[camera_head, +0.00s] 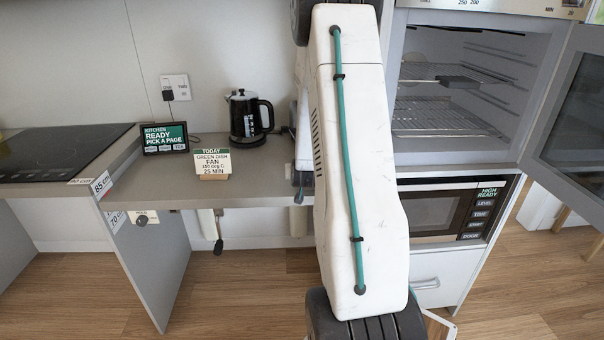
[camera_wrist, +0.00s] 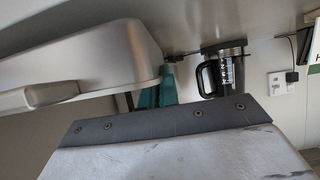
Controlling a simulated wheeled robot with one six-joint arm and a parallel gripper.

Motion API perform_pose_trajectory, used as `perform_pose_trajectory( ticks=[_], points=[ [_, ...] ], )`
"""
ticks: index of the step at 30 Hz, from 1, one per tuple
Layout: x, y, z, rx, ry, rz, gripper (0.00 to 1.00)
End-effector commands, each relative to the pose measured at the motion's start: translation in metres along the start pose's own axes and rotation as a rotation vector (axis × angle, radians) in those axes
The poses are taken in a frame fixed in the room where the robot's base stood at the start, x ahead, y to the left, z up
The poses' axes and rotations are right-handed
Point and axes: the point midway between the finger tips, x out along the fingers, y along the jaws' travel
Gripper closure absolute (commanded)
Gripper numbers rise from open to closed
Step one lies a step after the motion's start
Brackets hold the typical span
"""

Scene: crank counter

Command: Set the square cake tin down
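The square cake tin (camera_wrist: 95,55) is a silvery metal shape with a rounded corner, large and close at the upper left of the wrist view. My gripper (camera_wrist: 165,80) shows there as narrow teal fingers beyond my grey bolted plate, close together at the tin's right end. It appears shut on the tin's edge; the contact itself is partly hidden. In the head view my white arm covers the gripper and nearly all of the area around it, and I cannot make out the tin clearly.
A black kettle (camera_head: 245,117), a small screen (camera_head: 165,138) and a TODAY card (camera_head: 211,163) stand on the grey counter (camera_head: 262,172). The hob (camera_head: 62,148) is at left. The oven (camera_head: 450,105) stands open at right, its door (camera_head: 580,110) swung outward. Counter between card and arm is clear.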

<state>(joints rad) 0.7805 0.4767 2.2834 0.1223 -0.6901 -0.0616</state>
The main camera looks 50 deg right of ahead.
Motion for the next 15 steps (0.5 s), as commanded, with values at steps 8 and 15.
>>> perform_pose_trajectory(
  ticks=[8,15],
  points=[
    [0.0049,-0.0001,0.0083,0.0,0.002,0.0,1.0],
    [0.0062,-0.0003,0.0109,0.0,0.002,0.0,0.78]
  ],
)
